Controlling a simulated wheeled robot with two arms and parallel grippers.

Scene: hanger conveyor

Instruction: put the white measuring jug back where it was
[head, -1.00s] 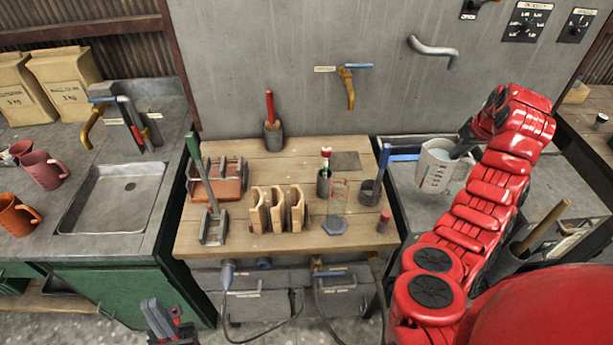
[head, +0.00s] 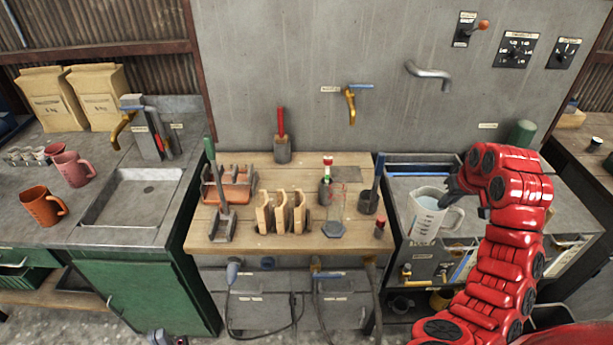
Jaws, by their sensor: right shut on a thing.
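The white measuring jug (head: 424,222) is at the right of the head view, about upright, with dark markings on its side. A pale bluish surface shows inside it. My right gripper (head: 452,194) is shut on the jug at its right rim and handle side; the fingertips are partly hidden. The jug is in front of the right-hand bench unit (head: 478,172), and I cannot tell whether it touches anything below. Only a sliver of my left gripper (head: 160,338) shows at the bottom edge, so its jaws cannot be read.
A wooden bench (head: 255,238) with wooden holders, a glass cylinder (head: 334,214) and a dark cup (head: 367,203) lies left of the jug. A wall spout (head: 430,74) is above. A sink (head: 130,196), an orange jug (head: 42,206) and a pink jug (head: 74,168) are at far left.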

